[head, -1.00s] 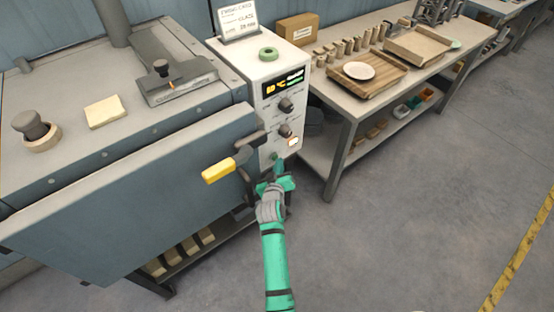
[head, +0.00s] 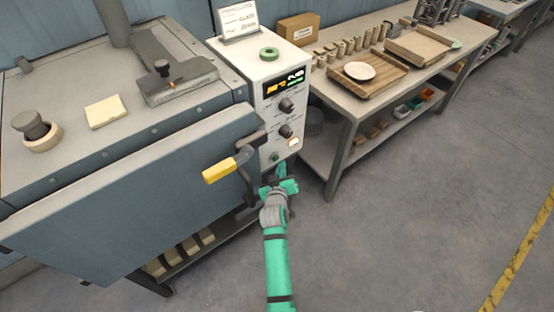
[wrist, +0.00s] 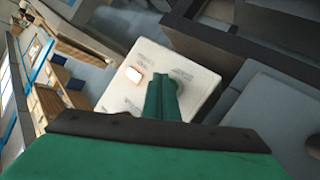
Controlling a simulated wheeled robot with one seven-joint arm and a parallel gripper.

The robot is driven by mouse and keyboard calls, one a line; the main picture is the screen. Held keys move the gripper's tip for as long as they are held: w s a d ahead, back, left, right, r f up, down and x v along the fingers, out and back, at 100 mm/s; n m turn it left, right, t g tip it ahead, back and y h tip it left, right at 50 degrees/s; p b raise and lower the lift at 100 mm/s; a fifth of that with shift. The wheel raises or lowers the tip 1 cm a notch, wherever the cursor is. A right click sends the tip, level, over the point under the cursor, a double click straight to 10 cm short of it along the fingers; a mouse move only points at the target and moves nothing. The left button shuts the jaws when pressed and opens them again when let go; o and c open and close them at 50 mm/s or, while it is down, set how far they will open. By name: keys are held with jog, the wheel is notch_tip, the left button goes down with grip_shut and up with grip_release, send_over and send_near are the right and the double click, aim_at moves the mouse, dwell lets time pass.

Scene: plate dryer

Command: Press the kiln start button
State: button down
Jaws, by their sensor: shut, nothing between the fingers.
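The kiln's white control box (head: 262,93) carries a dark display (head: 284,84), two dark knobs (head: 285,105), a glowing white button (head: 293,142) and a small green button (head: 275,156). The panel labels are too small to read, so I cannot tell which button is marked start. My green gripper (head: 281,169) is shut and empty, its tips at the lower part of the panel, just below the buttons. In the wrist view, my closed fingers (wrist: 160,92) point at the panel (wrist: 195,82), beside the glowing button (wrist: 133,74). They hide part of the panel; contact cannot be told.
The yellow door handle (head: 220,170) juts out from the blue-grey kiln door (head: 130,190), left of my gripper. A workbench (head: 345,100) with wooden trays and a plate (head: 359,71) stands to the right. The floor in front is open.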

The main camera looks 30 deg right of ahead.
jog(key=shift+s, duration=0.1)
jog(key=s, duration=0.5)
jog(key=shift+d, duration=0.2)
dwell(0.9)
